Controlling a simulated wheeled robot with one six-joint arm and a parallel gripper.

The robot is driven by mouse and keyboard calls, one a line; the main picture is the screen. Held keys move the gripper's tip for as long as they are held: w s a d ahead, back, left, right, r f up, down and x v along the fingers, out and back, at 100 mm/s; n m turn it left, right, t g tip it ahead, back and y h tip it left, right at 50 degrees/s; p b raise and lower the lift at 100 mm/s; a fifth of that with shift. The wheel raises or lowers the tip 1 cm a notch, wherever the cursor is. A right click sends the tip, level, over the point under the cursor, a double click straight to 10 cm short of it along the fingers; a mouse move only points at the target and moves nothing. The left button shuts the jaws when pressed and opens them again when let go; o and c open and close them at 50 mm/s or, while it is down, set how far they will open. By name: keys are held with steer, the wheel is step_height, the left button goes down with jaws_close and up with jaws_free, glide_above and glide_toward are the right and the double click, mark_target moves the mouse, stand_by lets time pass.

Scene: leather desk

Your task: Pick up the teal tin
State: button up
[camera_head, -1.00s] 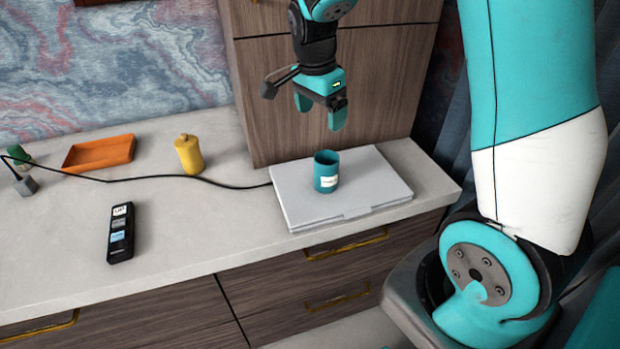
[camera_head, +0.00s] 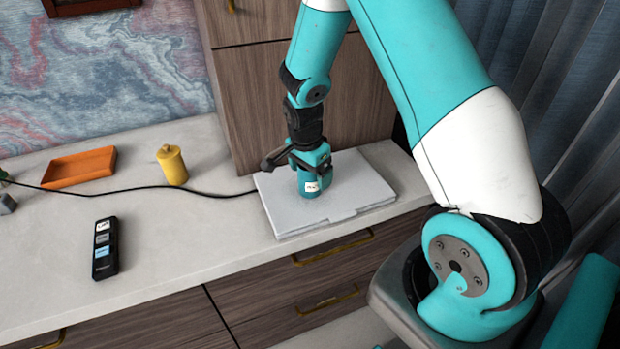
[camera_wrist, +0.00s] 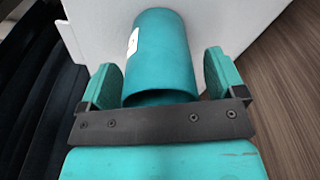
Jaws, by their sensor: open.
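The teal tin (camera_head: 310,188) stands upright on the closed grey laptop (camera_head: 345,205). A white label shows on its side, and my gripper hides its upper part in the head view. My gripper (camera_head: 312,165) is down at the tin from above. In the wrist view, the tin (camera_wrist: 160,55) lies between the two teal fingers of my open gripper (camera_wrist: 160,85). A small gap shows on each side of the tin there.
A yellow canister (camera_head: 172,165), an orange tray (camera_head: 80,168) and a black remote-like device (camera_head: 104,248) lie to the left on the pale counter. A black cable (camera_head: 130,189) runs to the laptop. A wooden cabinet (camera_head: 245,95) rises behind.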

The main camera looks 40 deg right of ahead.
steer(key=shift+f, duration=0.2)
steer(key=c, duration=1)
steer(key=shift+r, duration=0.1)
